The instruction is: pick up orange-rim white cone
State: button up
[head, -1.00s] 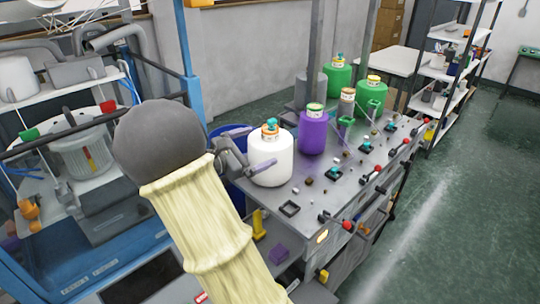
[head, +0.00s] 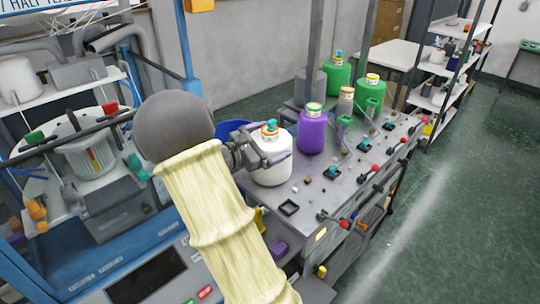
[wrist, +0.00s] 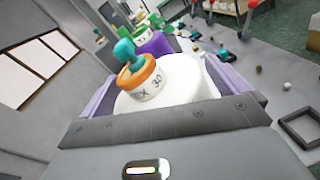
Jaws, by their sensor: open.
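The orange-rim white cone (head: 271,167) stands upright at the near left end of the grey table, with an orange ring and a teal knob on top. It also shows in the wrist view (wrist: 185,82), with its labelled neck below the orange rim. My gripper (head: 277,158) is open at the cone's upper part. In the wrist view, its purple-lined fingers (wrist: 228,80) lie on either side of the cone. I cannot tell whether they touch it. The fingertips are partly hidden by the cone.
A purple cone (head: 312,134) stands just behind the white one. Green cones (head: 336,78) stand farther back. A blue bin (head: 232,128) is behind my arm.

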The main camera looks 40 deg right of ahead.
jog(key=shift+c, duration=0.4)
jog(key=c, duration=1.6)
jog(key=shift+o, duration=0.2)
jog(key=shift+r, duration=0.15)
notch_tip(320, 180, up, 18)
jog(key=b, duration=0.3)
notch_tip(320, 180, up, 14)
jog(key=p, duration=1.1)
jog(key=shift+p, duration=0.3)
